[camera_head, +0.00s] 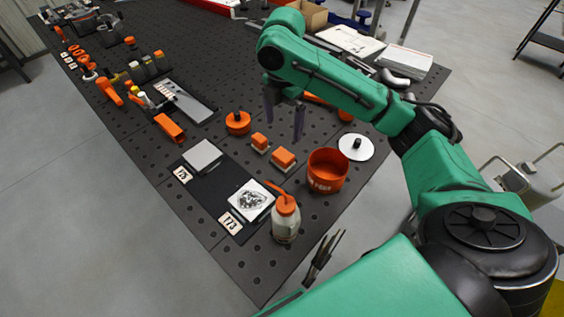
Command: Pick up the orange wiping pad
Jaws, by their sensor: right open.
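Two small orange blocks with pale undersides, which look like wiping pads, lie on the dark perforated table: a nearer, larger one (284,157) and a farther, smaller one (260,141). I cannot tell which one the task means. My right gripper (284,117) points down above the table, just behind the two pads. Its dark fingers are apart with nothing between them, and it touches neither pad. Dark prongs at the bottom look like my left gripper (324,255), off the table's near edge; their opening is unclear.
An orange tub (328,171) stands right of the pads, with a white disc lid (356,147) behind it. A bottle with an orange spout (286,219) stands at the near edge. A dark mat (219,180) holds a grey plate and a patterned plate. An orange knobbed puck (238,122) is behind left.

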